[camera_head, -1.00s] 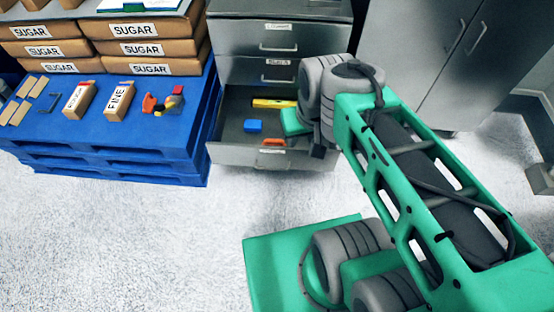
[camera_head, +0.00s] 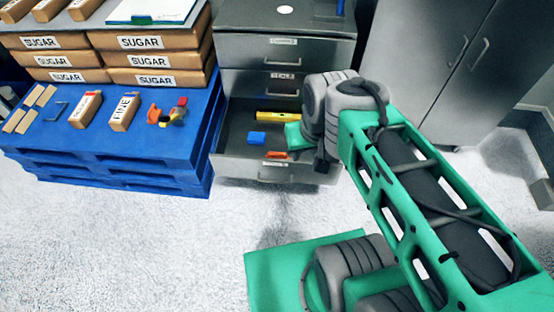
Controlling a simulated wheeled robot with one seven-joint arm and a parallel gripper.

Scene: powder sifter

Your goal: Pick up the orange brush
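A small orange object (camera_head: 277,154) lies in the open bottom drawer (camera_head: 235,165), close to its front wall. It is too small to tell whether it is the brush. Another orange piece (camera_head: 154,113) lies on the blue pallet among small coloured items. My arm reaches over the right side of the drawer. Its lower end (camera_head: 321,160) hangs there as a dark part, just right of the orange object. The fingers cannot be made out, and neither can anything between them.
The drawer also holds a blue block (camera_head: 257,138) and a yellow level-like bar (camera_head: 279,117). The grey drawer cabinet (camera_head: 270,48) stands beside the blue pallet (camera_head: 120,150), which carries sugar bags (camera_head: 155,60) and a box marked FINE (camera_head: 124,111).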

